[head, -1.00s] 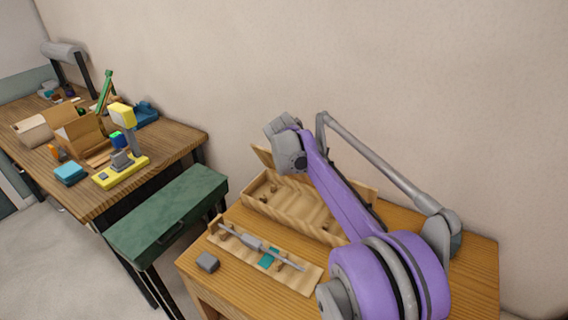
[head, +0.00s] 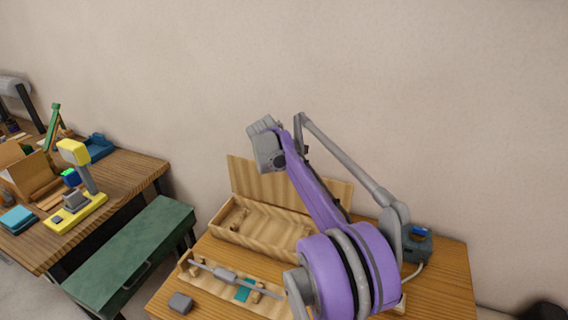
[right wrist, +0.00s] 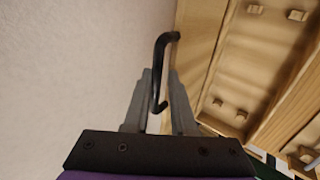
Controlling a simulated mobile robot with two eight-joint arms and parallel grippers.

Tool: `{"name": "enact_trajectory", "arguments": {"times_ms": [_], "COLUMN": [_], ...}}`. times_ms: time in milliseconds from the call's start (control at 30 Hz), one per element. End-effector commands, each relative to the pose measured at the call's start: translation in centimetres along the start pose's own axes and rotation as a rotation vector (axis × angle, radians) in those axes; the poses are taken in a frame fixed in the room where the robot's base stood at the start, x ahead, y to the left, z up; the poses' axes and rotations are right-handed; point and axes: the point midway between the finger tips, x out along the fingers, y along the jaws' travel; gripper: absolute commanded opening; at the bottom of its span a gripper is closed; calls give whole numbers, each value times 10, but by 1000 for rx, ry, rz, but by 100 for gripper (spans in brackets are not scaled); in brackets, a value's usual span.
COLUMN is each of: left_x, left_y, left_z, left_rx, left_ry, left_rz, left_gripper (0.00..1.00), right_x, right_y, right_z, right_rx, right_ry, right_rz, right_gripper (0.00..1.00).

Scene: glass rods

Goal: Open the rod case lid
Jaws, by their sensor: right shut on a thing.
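The wooden rod case (head: 262,238) stands at the back of the small wooden table, and its inside shows. Its lid (head: 242,176) stands up along the case's back edge, partly hidden behind my right arm. In the right wrist view a black bar handle (right wrist: 160,72) sits at the lid's edge, between the fingers of my right gripper (right wrist: 160,108), which is shut on it. The open case (right wrist: 268,65) with small wooden blocks shows to the right there. In the head view my right gripper's fingertips are hidden. My left gripper is out of view.
In front of the case lies a wooden tray (head: 216,284) with a grey rod-like tool, and a grey block (head: 181,302) beside it. A dark grey device (head: 417,243) is at the back right. A green bench (head: 130,250) and a cluttered workbench (head: 125,178) stand left.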

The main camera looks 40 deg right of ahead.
Motion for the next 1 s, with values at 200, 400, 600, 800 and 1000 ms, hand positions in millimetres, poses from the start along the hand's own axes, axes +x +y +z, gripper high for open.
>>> {"name": "enact_trajectory", "arguments": {"times_ms": [200,400,600,800,1000], "left_x": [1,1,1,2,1], "left_y": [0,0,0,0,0], "left_z": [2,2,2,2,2], "left_rx": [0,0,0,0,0], "left_ry": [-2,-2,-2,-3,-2], "left_rz": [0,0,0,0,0], "left_gripper": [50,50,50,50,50], "right_x": [4,4,-2,-37,-80], "right_y": [-3,-4,-4,-4,-3], "right_z": [2,2,3,1,0], "right_rx": [1,1,1,-2,-2], "right_ry": [-5,-6,-7,-4,-1], "right_rz": [-4,-6,-8,-2,2], "right_gripper": [0,45,45,45,45]}}
